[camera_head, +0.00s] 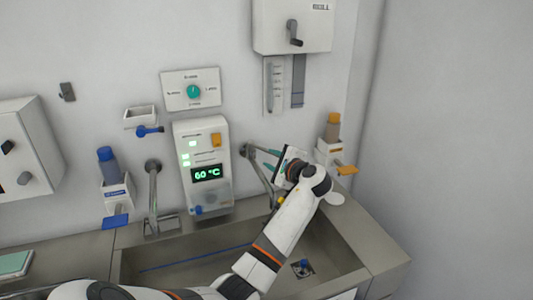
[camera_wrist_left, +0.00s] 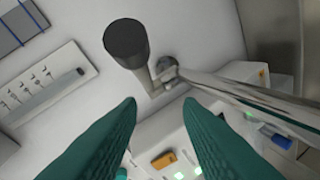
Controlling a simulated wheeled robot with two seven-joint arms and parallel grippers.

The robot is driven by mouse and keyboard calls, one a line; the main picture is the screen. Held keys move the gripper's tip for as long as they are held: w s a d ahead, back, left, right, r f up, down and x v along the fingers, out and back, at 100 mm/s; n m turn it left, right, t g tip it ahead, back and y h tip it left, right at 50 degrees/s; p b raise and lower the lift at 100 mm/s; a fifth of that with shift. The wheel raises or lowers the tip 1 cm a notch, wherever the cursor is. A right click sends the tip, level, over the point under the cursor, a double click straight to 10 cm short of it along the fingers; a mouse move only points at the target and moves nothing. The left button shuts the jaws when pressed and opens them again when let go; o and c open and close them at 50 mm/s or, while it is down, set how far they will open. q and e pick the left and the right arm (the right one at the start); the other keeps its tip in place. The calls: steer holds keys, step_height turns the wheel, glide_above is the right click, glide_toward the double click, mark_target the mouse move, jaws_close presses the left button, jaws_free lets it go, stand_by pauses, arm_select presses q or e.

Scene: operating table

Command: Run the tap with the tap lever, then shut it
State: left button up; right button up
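The right tap (camera_head: 262,180) comes out of the wall above the sink, its steel spout slanting down towards the basin. In the left wrist view the spout (camera_wrist_left: 245,92) runs to the right from its wall mount. The tap lever (camera_wrist_left: 126,40), a bent metal arm with a dark round knob, stands by that mount; in the head view I cannot make it out clearly. My left gripper (camera_head: 262,157) is close to the tap, its teal fingers (camera_wrist_left: 160,103) apart with nothing between them. The knob lies beyond the fingertips. I see no water from the spout. My right gripper is out of view.
The sink (camera_head: 355,262) lies below, with a drain at its right. A panel reading 60 °C (camera_head: 203,150) is left of the tap; another tap (camera_head: 153,185) is further left. An orange-capped dispenser (camera_head: 333,130) is to the right, a crank box (camera_head: 290,25) above.

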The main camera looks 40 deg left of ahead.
arm_select(q)
steer(key=x, duration=0.3)
steer(key=shift+w+f, duration=0.1)
steer(key=shift+w, duration=0.1)
steer(key=shift+a, duration=0.1)
